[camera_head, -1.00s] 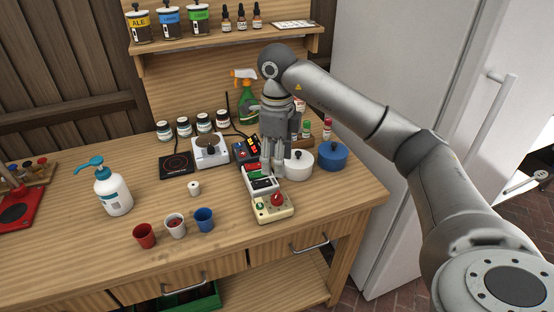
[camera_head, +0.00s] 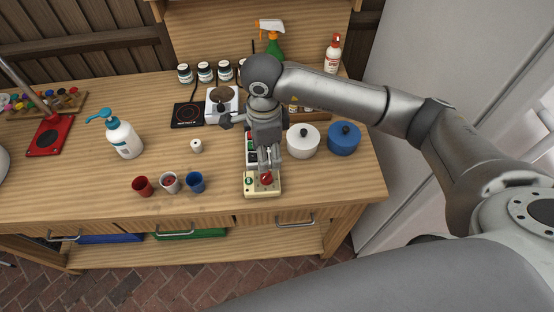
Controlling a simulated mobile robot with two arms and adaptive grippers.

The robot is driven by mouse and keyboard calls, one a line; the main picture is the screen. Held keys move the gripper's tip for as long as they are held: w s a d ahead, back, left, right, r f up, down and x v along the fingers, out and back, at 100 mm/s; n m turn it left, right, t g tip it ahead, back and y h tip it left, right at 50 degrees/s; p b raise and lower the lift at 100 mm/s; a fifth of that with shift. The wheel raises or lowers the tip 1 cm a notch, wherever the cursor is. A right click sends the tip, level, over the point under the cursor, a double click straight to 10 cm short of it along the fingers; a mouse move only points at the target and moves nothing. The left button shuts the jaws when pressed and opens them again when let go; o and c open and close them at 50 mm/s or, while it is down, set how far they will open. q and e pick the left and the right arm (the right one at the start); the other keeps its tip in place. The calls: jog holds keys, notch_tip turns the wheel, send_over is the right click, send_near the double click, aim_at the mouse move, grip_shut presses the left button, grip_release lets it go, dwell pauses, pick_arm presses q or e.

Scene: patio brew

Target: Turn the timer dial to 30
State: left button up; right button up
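A cream box (camera_head: 250,191) with a red knob (camera_head: 266,178) and a small green part stands near the table's front edge. I cannot read any numbers on it, nor tell for sure whether the knob is the timer dial. Behind it, a white-framed device with a dark face (camera_head: 251,156) is partly hidden by my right arm. My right gripper (camera_head: 269,168) points down just above and behind the red knob, its fingers close together. I cannot tell whether it touches the knob or how far its fingers are apart. My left gripper is out of view.
A white pot (camera_head: 302,146) and a blue pot (camera_head: 343,143) stand right of my gripper. The table right of the cream box is clear.

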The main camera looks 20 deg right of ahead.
jog(key=p, duration=0.2)
send_over(266, 174)
jog(key=f, duration=0.4)
jog(key=shift+s+a+f, duration=0.2)
jog(key=shift+a+f, duration=0.05)
jog(key=shift+f, duration=0.05)
jog(key=f, duration=0.3)
jog(key=f+p, duration=0.1)
jog(key=f, duration=0.1)
jog(key=shift+w+d+f, duration=0.1)
jog(key=shift+w+d, duration=0.05)
jog(key=shift+d, duration=0.1)
jog(key=shift+f, duration=0.1)
jog(key=shift+c, duration=0.7)
jog(key=c, duration=0.9)
jog(key=shift+f+m+b, duration=0.15)
jog(key=shift+m+b, duration=0.85)
jog(key=shift+m, duration=0.1)
jog(key=shift+m+b, duration=0.5)
jog(key=shift+m, duration=0.3)
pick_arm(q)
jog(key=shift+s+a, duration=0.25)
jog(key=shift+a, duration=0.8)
pick_arm(e)
jog(key=shift+m, duration=0.4)
jog(key=shift+r, duration=0.2)
